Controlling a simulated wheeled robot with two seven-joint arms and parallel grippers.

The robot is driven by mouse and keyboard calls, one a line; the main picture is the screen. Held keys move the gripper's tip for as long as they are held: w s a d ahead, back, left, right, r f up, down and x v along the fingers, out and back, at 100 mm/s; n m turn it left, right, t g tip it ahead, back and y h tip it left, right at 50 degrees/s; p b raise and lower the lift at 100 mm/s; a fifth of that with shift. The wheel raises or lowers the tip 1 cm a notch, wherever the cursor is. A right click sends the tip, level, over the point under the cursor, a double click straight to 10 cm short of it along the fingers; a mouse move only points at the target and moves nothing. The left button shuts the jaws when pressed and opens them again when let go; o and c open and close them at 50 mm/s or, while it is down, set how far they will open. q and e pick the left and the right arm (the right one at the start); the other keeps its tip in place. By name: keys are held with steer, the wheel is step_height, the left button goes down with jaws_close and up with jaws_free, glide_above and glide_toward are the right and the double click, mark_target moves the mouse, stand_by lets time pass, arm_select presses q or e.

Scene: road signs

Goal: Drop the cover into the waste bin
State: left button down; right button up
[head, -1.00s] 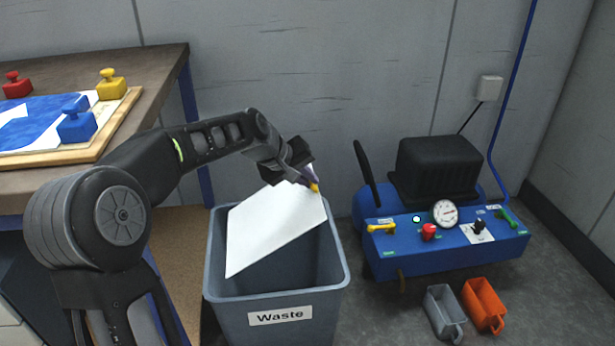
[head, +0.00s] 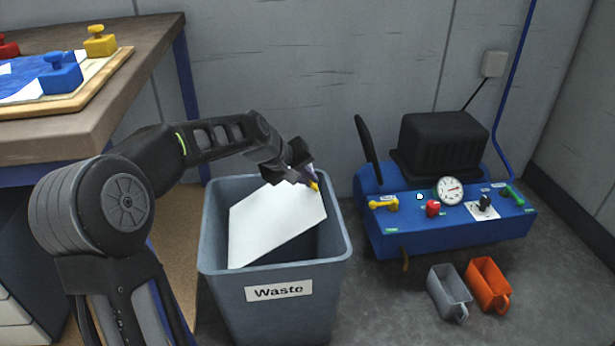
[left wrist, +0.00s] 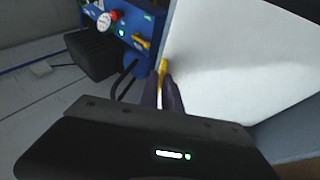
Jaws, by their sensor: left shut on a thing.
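The cover (head: 275,226) is a flat white sheet. It hangs tilted from my left gripper (head: 312,181), inside the mouth of the grey waste bin (head: 280,332). My left gripper is shut on the cover near its upper right corner, above the far right part of the bin. The cover also shows in the left wrist view (left wrist: 225,70), beside the dark fingers (left wrist: 165,95). A small yellow piece shows at the fingertips. The bin's floor is mostly hidden by the cover. My right gripper is not in view.
A blue machine (head: 420,238) with a gauge and knobs stands right of the bin. A grey scoop (head: 448,290) and an orange scoop (head: 488,285) lie on the floor before it. A workbench (head: 130,95) with red, yellow and blue handled blocks stands at the left.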

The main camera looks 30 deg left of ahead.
arm_select(q)
steer(key=c, duration=1.5)
jaws_free()
steer(key=shift+o, duration=0.3)
steer(key=o, duration=0.8)
steer(key=shift+c, duration=0.2)
steer(key=shift+r, duration=0.1)
step_height(320, 180, up, 10)
steer(key=p, duration=0.8)
steer(key=shift+p, duration=0.4)
steer(key=shift+s, duration=0.1)
